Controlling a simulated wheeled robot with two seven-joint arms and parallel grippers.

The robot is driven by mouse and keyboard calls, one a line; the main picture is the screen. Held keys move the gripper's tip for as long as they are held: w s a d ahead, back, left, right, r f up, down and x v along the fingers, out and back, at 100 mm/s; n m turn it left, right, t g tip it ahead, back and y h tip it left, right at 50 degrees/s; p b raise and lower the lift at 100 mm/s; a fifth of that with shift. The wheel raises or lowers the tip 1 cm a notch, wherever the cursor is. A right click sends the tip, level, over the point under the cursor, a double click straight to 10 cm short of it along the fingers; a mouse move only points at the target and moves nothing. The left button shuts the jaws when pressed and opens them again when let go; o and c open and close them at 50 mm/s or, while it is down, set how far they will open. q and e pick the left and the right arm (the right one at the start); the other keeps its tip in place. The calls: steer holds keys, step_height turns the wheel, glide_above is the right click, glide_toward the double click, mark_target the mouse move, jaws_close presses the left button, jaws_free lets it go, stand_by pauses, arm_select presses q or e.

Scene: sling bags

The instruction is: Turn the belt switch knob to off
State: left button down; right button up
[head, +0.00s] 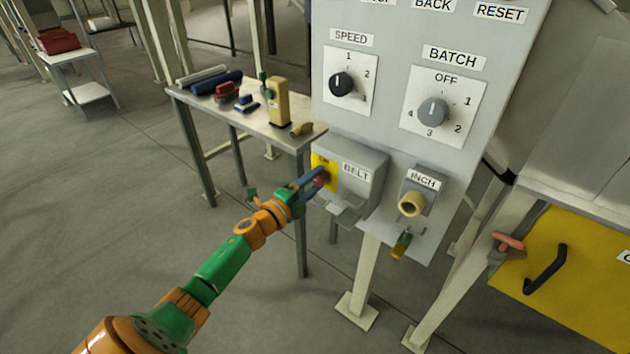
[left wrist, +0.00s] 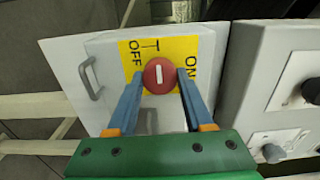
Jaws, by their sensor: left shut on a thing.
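The plate (left wrist: 190,48) reads OFF at left and ON at right in the left wrist view. Its round red knob (left wrist: 159,76) has a white bar running roughly up and down there, between the two words. My left gripper (head: 318,178) reaches the knob from the left. Its blue fingers (left wrist: 160,82) are shut on the knob, one on each side. In the head view the fingers mostly hide the knob. My right gripper is out of view.
The panel above carries a black SPEED knob (head: 342,84) and a grey BATCH knob (head: 433,111). An INCH button (head: 412,204) is right of the switch box. A side table (head: 205,105) with several small items stands behind. Open floor lies at left.

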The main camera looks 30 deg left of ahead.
arm_select(q)
steer(key=shift+c, duration=1.5)
jaws_free()
steer(key=s, duration=0.7)
steer(key=shift+a, duration=0.3)
